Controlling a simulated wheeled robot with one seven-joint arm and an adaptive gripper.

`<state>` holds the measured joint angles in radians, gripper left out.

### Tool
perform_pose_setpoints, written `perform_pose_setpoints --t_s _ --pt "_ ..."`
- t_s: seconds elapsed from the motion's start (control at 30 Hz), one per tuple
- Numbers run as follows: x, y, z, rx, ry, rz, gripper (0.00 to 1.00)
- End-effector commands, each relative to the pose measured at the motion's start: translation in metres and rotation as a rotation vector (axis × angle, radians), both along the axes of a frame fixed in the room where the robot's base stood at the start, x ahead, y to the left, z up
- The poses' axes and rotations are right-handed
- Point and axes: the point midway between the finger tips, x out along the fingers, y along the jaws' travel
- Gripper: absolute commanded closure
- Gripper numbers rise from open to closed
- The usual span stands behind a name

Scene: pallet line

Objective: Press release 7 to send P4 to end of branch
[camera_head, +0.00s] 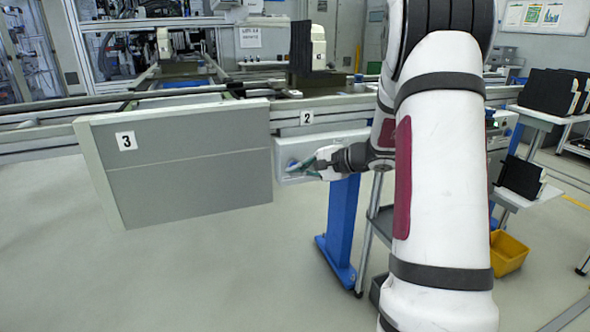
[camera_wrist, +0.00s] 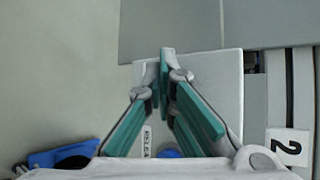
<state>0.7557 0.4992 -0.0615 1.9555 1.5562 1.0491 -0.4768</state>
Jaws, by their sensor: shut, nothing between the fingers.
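A pale release box (camera_head: 283,178) hangs under the conveyor rail, below the label 2 (camera_head: 307,117). A blue button shows on its face beside my gripper (camera_head: 300,165), which is shut and empty in front of the box. In the wrist view my gripper's teal fingers (camera_wrist: 166,60) meet over the pale box (camera_wrist: 225,75). A blue button (camera_wrist: 170,154) and a partly hidden release label (camera_wrist: 147,140) show between the fingers. The button's number is not readable. I cannot tell whether the fingers touch the box. No pallet is readable as P4.
A grey panel labelled 3 (camera_head: 190,170) stands left of the box. A blue post (camera_head: 342,225) stands below it. A dark and white carrier (camera_head: 307,48) sits on the line. A yellow bin (camera_head: 508,252) is at right. Floor at left is clear.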

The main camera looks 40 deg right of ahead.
Motion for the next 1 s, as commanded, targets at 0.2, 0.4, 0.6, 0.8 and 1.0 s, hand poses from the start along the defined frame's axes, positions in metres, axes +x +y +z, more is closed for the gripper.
perform_pose_setpoints --t_s 0.2,0.4,0.6,0.8,1.0 --pt "0.002 -0.001 0.0 0.0 0.0 -0.001 1.0" --pt "0.002 -0.001 0.0 0.0 0.0 -0.001 1.0" --pt "0.002 -0.001 0.0 0.0 0.0 -0.001 1.0" --pt "-0.004 0.001 0.0 0.0 -0.001 -0.001 1.0" --pt "-0.014 0.004 -0.001 -0.001 0.0 0.0 1.0"
